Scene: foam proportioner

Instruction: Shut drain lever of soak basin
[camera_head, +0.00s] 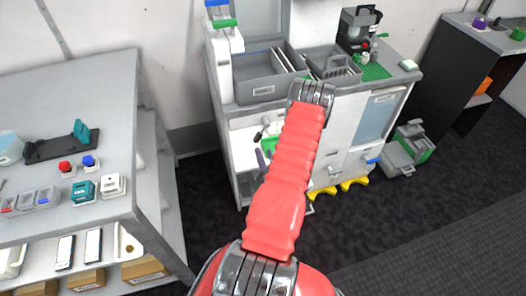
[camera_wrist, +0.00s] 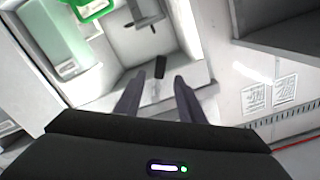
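In the wrist view, a small black lever handle (camera_wrist: 160,66) on a pale stem stands at the front of a light grey basin-like recess (camera_wrist: 197,72). I take this as the drain lever of the soak basin, though no label is readable. My gripper (camera_wrist: 157,79) is open, with its two dark fingers apart. The handle shows between and just beyond the fingertips, and I see no contact. In the head view, my red arm reaches into the open bay of the white cabinet (camera_head: 243,165) and hides most of my gripper. One dark finger shows beside the arm.
In the wrist view, a pale green container (camera_wrist: 55,45) and a bright green handle (camera_wrist: 95,8) stand to the left. A grey wall with printed labels (camera_wrist: 270,92) is on the right. In the head view, a grey workbench (camera_head: 90,100) stands left and a grey-green crate (camera_head: 408,150) right.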

